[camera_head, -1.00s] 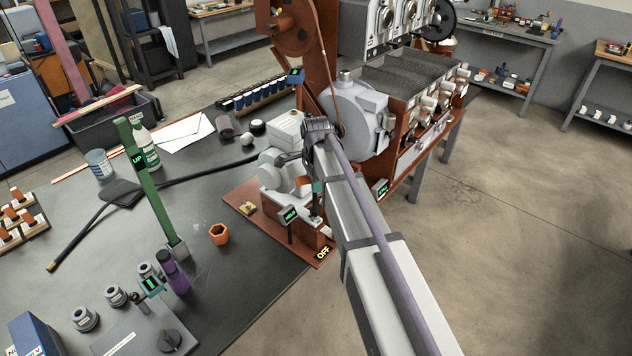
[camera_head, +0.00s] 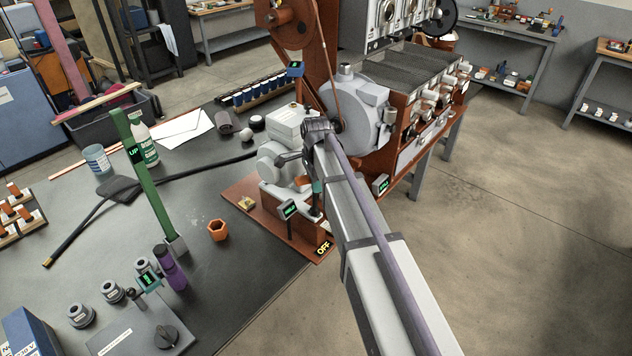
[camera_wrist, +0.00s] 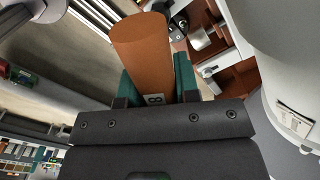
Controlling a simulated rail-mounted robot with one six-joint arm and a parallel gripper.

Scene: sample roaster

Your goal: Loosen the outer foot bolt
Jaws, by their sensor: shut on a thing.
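My gripper (camera_wrist: 157,82) is shut on an orange-brown cylindrical handle (camera_wrist: 140,42) in the wrist view. Its green fingers press the handle from both sides, and a small label with a dark mark shows between them. In the head view, my gripper reaches down beside a grey motor (camera_head: 274,163) on a brown base plate (camera_head: 242,193). The arm covers part of the motor's right side. The outer foot bolt cannot be made out in either view, nor can the lower end of the held handle.
The roaster (camera_head: 408,88) is close behind.

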